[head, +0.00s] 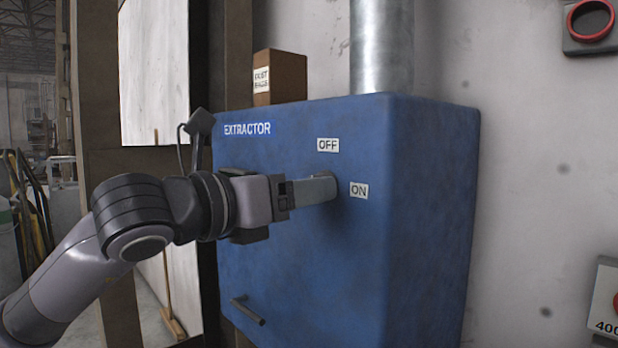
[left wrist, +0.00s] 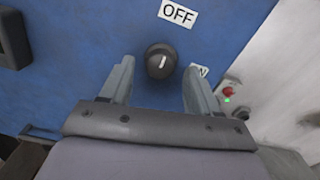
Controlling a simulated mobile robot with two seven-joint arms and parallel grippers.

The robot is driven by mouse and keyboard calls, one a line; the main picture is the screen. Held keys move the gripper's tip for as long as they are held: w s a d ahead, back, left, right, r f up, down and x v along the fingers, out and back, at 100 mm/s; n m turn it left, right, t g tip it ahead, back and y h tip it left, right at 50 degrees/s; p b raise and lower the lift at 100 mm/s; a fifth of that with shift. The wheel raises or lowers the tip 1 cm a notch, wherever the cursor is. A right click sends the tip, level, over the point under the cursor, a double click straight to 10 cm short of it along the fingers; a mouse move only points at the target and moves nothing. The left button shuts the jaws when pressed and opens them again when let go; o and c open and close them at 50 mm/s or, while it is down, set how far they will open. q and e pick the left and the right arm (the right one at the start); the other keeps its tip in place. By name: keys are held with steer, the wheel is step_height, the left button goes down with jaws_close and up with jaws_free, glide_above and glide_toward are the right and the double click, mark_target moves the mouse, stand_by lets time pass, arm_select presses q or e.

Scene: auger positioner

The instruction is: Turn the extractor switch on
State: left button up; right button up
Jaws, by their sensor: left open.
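The extractor (head: 405,225) is a blue cabinet with an EXTRACTOR label (head: 247,128). Its front carries an OFF label (head: 328,145) and, lower and to the right, an ON label (head: 359,190). The switch is a round black knob (left wrist: 161,62) with a white pointer line, seen in the left wrist view. The line is near upright, pointing roughly toward the OFF label (left wrist: 178,13). My left gripper (head: 328,188) is open at the panel, with one finger on each side of the knob and visible gaps between. In the head view the fingers hide the knob. My right gripper is not in view.
A metal duct (head: 382,45) rises from the cabinet top, beside a brown dust bags box (head: 282,78). A dark handle (head: 248,311) sticks out low on the front. A red-ringed control (head: 590,20) and another box (head: 606,300) are on the right wall.

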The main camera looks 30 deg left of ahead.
arm_select(q)
steer(key=shift+x, duration=0.95)
steer(key=c, duration=1)
